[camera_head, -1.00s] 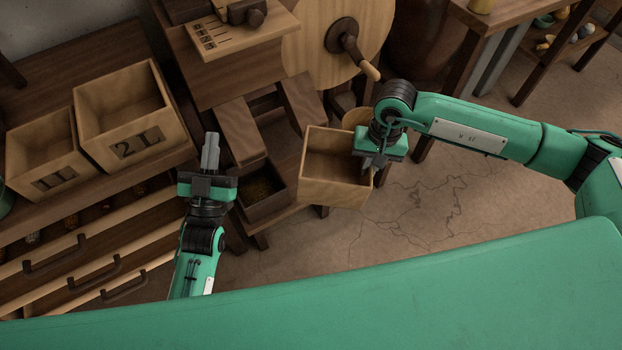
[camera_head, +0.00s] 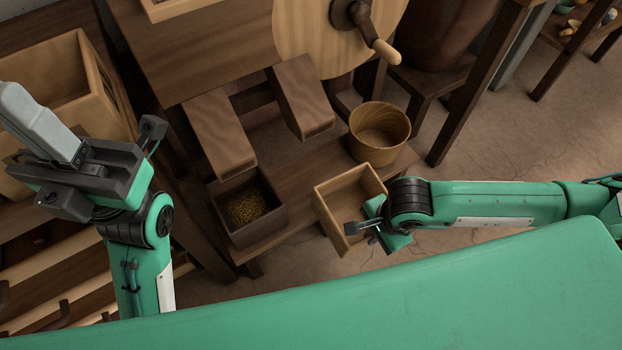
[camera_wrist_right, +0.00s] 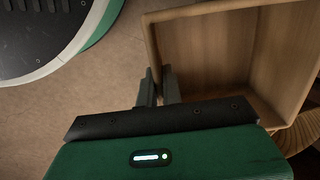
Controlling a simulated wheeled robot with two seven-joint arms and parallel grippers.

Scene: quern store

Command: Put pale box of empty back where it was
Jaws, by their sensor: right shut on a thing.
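The pale box (camera_head: 349,190) is a small open wooden box. My right gripper (camera_head: 362,227) is shut on its near right wall. In the right wrist view, the fingers (camera_wrist_right: 158,88) pinch the rim of the pale box (camera_wrist_right: 205,55), and its visible inside is bare. The box is tilted in the head view, at the front of the low bench (camera_head: 290,188); I cannot tell whether it touches it. My left gripper (camera_head: 38,122) is at the left, its fingers together and empty, over the pale crates (camera_head: 52,72).
A dark box (camera_head: 272,222) with yellowish grain stands on the bench beneath a wooden spout (camera_head: 215,130). A second spout (camera_head: 302,98) is right of it. A round wooden tub (camera_head: 380,128) stands behind the pale box. A crank wheel (camera_head: 320,35) is above. Floor at right is open.

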